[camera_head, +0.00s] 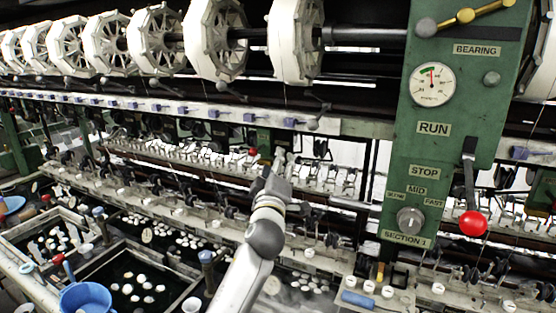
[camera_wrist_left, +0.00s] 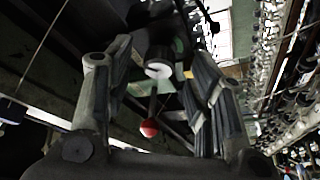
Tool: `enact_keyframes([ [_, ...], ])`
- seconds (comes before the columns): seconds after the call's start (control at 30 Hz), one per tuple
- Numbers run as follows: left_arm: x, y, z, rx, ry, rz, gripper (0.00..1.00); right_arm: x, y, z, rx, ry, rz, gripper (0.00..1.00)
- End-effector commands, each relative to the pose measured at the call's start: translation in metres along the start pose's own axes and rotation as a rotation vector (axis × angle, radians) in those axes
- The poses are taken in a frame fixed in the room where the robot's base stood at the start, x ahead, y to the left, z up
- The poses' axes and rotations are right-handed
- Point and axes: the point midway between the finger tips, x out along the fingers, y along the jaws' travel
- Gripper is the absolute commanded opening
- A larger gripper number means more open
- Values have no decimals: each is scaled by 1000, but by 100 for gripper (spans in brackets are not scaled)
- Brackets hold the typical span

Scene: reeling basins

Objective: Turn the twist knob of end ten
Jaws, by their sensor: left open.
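My left arm rises from the bottom middle of the head view, and its gripper (camera_head: 275,168) reaches in front of the machine's row of small fittings. In the left wrist view the gripper (camera_wrist_left: 160,58) is open, with its two dark fingers apart. Between the fingers, beyond them, I see a round white-faced part (camera_wrist_left: 158,70) with a dark rim, and a red ball (camera_wrist_left: 149,128) lower down. Nothing is visibly gripped. No end number is readable, so I cannot tell which fitting is the twist knob of end ten. A small red ball (camera_head: 252,151) shows just left of the gripper.
A green panel (camera_head: 430,150) with a gauge (camera_head: 432,85), a grey dial (camera_head: 409,220) and a red-ball lever (camera_head: 473,222) stands at right. White reels (camera_head: 212,38) line the top. Basins with white cocoons (camera_head: 135,285) and a blue bucket (camera_head: 86,298) are lower left.

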Motion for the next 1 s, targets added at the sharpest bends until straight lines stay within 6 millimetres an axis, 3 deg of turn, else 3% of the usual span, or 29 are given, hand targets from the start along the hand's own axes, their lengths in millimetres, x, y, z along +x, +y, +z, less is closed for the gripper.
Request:
enact_keyframes([
  [0.5,11,0,0,0,-1,0,49,-4,0,0,0,0,0,100],
  [0.83,11,0,0,0,-1,-1,6,-4,1,0,0,0,1,100],
  [1.0,10,-3,2,15,-1,6,4,2,1,0,0,0,1,100],
])
